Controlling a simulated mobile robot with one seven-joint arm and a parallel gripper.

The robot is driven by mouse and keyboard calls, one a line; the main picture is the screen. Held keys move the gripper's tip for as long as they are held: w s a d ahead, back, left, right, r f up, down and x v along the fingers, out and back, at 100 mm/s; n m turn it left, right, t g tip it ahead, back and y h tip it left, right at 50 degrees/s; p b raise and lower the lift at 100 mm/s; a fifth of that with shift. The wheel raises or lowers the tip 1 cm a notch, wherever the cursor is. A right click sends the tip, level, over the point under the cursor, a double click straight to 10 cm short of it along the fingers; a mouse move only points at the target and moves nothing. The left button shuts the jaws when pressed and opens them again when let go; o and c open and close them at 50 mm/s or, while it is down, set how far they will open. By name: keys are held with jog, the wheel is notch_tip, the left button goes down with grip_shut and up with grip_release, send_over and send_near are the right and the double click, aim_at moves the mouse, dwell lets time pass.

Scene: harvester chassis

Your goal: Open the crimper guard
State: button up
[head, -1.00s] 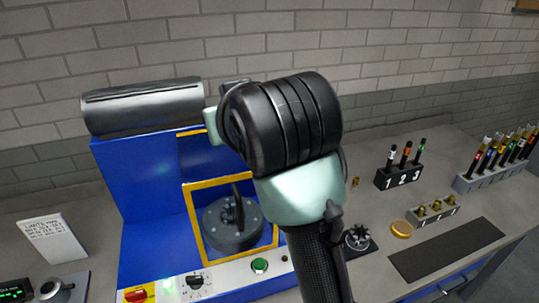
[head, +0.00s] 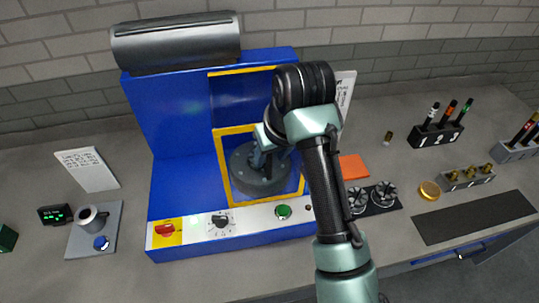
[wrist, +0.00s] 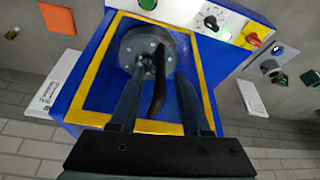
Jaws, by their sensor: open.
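The crimper is a blue machine (head: 180,195) on the bench. Its guard is a yellow-framed panel (head: 222,165) that stands over the front opening in the head view, shut as far as I can see. Behind it is a round dark grey crimping head (head: 240,180). In the wrist view the yellow frame (wrist: 90,85) surrounds the grey head (wrist: 130,45). A dark upright handle (wrist: 158,90) shows there between the two fingers of my open gripper (wrist: 160,75). I cannot tell whether either finger touches it. In the head view my arm partly hides the gripper and handle.
A front panel (head: 255,218) carries a red switch on yellow, a dial and a green button. A silver cylinder (head: 178,42) lies on top. A cup (head: 90,220) stands at left. Round black fixtures (head: 383,193), an orange pad (head: 353,167) and a numbered rack (head: 437,134) are at right.

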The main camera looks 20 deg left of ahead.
jog(key=shift+x, duration=1.4)
grip_shut()
jog(key=shift+r, duration=0.1)
